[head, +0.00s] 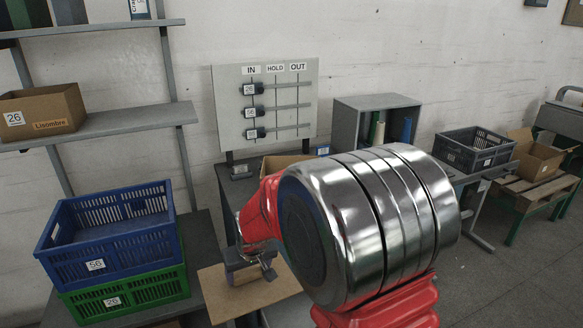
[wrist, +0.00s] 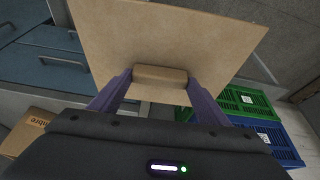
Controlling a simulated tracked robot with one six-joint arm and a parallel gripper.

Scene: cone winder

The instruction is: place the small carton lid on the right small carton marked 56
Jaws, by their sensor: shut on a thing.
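My gripper (head: 250,268) is shut on the small raised block of the carton lid (head: 262,297), a flat brown board. The lid hangs level or nearly so below the gripper, at the lower middle of the head view. In the wrist view the lid (wrist: 165,30) fills the upper middle, and the two purple fingers of my gripper (wrist: 160,80) close on its block from both sides. I cannot make out a small carton marked 56. A brown carton (head: 285,161) on the bench is mostly hidden behind my arm, and no mark on it shows.
A blue crate marked 56 (head: 110,235) sits on a green crate marked 26 (head: 130,296), left of the lid. A carton marked 26 (head: 45,110) stands on the left shelf. A dark crate (head: 472,150) and an open carton (head: 536,157) are at the right.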

